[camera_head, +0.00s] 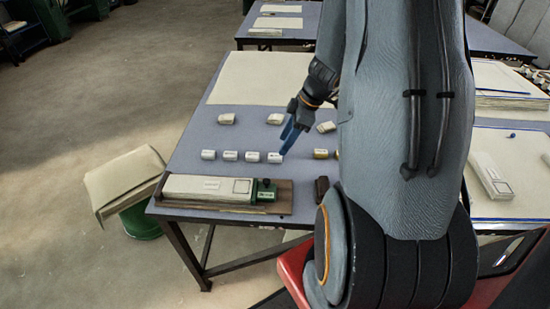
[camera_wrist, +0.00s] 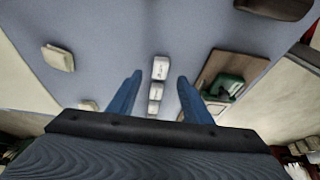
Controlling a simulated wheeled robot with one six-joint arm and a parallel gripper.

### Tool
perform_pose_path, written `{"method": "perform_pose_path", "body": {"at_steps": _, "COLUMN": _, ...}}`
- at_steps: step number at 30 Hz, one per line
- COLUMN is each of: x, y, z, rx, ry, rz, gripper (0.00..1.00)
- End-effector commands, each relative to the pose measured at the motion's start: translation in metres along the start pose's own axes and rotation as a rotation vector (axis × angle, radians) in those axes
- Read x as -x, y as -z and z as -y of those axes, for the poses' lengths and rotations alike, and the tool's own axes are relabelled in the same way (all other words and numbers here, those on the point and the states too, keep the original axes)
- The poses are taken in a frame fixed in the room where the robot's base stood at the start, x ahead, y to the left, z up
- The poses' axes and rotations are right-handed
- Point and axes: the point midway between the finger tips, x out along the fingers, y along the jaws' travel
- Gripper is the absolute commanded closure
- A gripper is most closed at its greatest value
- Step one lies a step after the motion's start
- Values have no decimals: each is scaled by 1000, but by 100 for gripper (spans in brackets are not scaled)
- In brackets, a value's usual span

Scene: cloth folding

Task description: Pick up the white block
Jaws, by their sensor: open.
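Several small white blocks with dark marks lie in a row on the blue-grey table (camera_head: 188,133). The rightmost white block (camera_head: 274,157) is nearest my gripper (camera_head: 285,148), whose blue fingers point down beside and just above it. In the wrist view, my open gripper (camera_wrist: 159,75) has the nearest white block (camera_wrist: 160,67) in the gap between its fingertips. More white blocks line up behind it. Nothing is held. I cannot tell how far the fingertips are above the table.
Beige lumps (camera_head: 227,119) lie behind the row. A gold-coloured block (camera_head: 320,153) is to the right. A long white box (camera_head: 208,187) and a green device (camera_head: 265,191) sit on a brown board in front. A pale cloth (camera_head: 262,77) covers the table's far part.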

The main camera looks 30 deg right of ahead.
Motion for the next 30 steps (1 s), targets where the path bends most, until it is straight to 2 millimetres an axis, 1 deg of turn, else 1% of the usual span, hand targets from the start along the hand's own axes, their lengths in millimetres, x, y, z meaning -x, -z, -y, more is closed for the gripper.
{"method": "perform_pose_path", "body": {"at_steps": 1, "x": -6, "y": 0, "z": 1, "rx": -2, "ry": 4, "rz": 0, "gripper": 55}}
{"method": "perform_pose_path", "body": {"at_steps": 7, "x": -22, "y": 2, "z": 2, "rx": 0, "ry": 5, "rz": 1, "gripper": 55}}
{"method": "perform_pose_path", "body": {"at_steps": 15, "x": -54, "y": 4, "z": 2, "rx": -1, "ry": 3, "rz": 1, "gripper": 55}}
{"method": "perform_pose_path", "body": {"at_steps": 19, "x": -60, "y": 4, "z": 1, "rx": -2, "ry": 2, "rz": 2, "gripper": 55}}
{"method": "perform_pose_path", "body": {"at_steps": 26, "x": -61, "y": 4, "z": 1, "rx": -1, "ry": 1, "rz": 1, "gripper": 55}}
{"method": "perform_pose_path", "body": {"at_steps": 30, "x": -61, "y": 4, "z": 1, "rx": -1, "ry": 1, "rz": 1, "gripper": 78}}
